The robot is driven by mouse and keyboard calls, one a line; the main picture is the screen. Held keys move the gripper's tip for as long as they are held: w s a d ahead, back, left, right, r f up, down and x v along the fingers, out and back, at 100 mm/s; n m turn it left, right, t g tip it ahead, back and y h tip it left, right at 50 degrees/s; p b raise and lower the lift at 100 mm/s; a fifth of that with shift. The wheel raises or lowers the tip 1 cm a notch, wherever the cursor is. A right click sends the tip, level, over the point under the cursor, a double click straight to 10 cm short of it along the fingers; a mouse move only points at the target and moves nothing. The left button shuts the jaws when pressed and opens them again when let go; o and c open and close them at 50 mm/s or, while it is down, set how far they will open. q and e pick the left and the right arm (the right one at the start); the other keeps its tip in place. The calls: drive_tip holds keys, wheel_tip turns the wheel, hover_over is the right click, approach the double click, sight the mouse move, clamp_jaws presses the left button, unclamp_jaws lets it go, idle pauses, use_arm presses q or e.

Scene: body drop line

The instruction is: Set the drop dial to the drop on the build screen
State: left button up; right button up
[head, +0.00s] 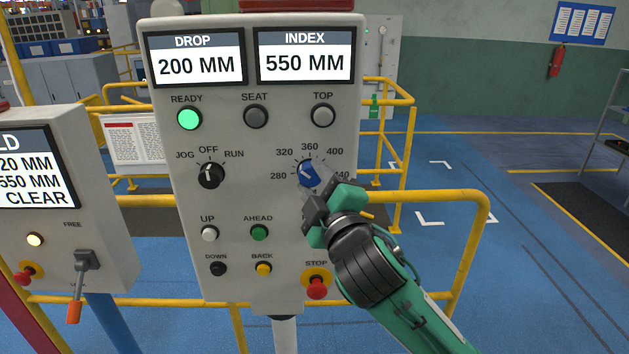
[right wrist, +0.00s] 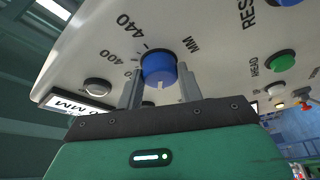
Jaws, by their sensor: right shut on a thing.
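The blue drop dial (head: 308,174) sits on the grey control panel, with a scale reading 280, 320, 360, 400 and 440 around it. My right gripper (head: 314,184) is shut on the dial, its fingers on either side of it. The right wrist view shows the dial (right wrist: 158,68) between the fingers (right wrist: 159,88). I cannot read its exact setting. The panel's drop display (head: 197,65) reads 200 MM; its index display (head: 306,63) reads 550 MM. The build screen (head: 35,180) is cut off at the left edge; its lines end in "20 MM", "550 MM" and "CLEAR".
The mode switch (head: 211,175) has JOG, OFF and RUN marks. The READY lamp (head: 189,118) is lit green. The red stop button (head: 317,287) is just below my right gripper. Yellow rails (head: 455,200) stand behind the panel. A lever (head: 77,285) hangs below the build screen.

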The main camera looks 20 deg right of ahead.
drive_tip(key=o, duration=1)
drive_tip(key=shift+s+f, duration=0.15)
drive_tip(key=shift+s, duration=0.15)
drive_tip(key=shift+s+d+f+b, duration=0.15)
drive_tip(key=shift+s+b, duration=0.15)
drive_tip(key=shift+s, duration=0.3)
drive_tip(key=shift+s+a+f+b, duration=0.15)
drive_tip(key=shift+s+b, duration=0.1)
drive_tip(key=shift+s, duration=0.3)
drive_tip(key=p, duration=1.5)
approach(312, 180)
drive_tip(key=s, duration=0.4)
drive_tip(key=shift+s+d+f, duration=0.2)
drive_tip(key=shift+s+f, duration=0.1)
drive_tip(key=shift+s, duration=0.1)
